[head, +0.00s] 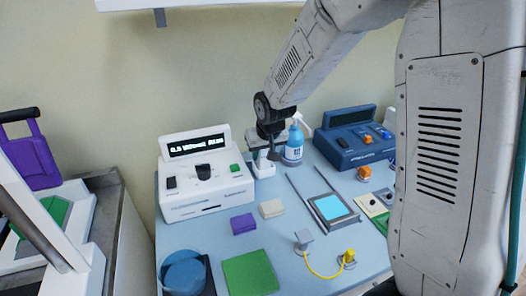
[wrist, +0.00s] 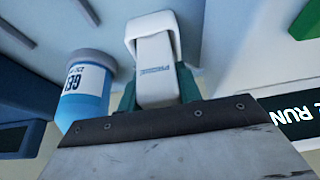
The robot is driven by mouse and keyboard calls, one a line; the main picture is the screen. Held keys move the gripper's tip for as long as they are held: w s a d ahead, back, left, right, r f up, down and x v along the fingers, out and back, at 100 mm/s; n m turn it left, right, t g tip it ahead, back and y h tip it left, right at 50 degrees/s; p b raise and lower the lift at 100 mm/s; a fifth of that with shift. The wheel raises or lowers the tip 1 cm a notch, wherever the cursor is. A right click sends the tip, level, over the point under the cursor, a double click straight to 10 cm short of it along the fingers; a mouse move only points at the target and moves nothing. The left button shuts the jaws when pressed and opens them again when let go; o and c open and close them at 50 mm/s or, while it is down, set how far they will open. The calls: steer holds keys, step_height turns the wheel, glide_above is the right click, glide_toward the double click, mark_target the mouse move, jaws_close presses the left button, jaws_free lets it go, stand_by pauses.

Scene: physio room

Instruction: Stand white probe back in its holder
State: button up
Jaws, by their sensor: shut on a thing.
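My gripper (head: 266,154) is at the back of the blue-grey table and points down. In the wrist view its green fingertips (wrist: 158,92) are shut on the white probe (wrist: 155,65), one on each side. The white holder (head: 264,168) stands on the table below the gripper, between the white console and the gel bottle. In the wrist view a white rim of the holder (wrist: 147,21) shows at the far end of the probe. The two overlap there; I cannot tell whether the probe is seated. The gripper hides much of the probe in the head view.
The blue gel bottle (head: 293,146) stands close to the right of the holder. The white console (head: 205,190) with a display is close on the left. A dark blue console (head: 350,145) stands further right. Purple and cream blocks (head: 271,208) lie in front.

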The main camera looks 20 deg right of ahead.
steer(key=shift+f, duration=0.1)
stand_by(0.3)
steer(key=o, duration=1.6)
steer(key=shift+r, duration=3.5)
steer(key=shift+s, duration=0.1)
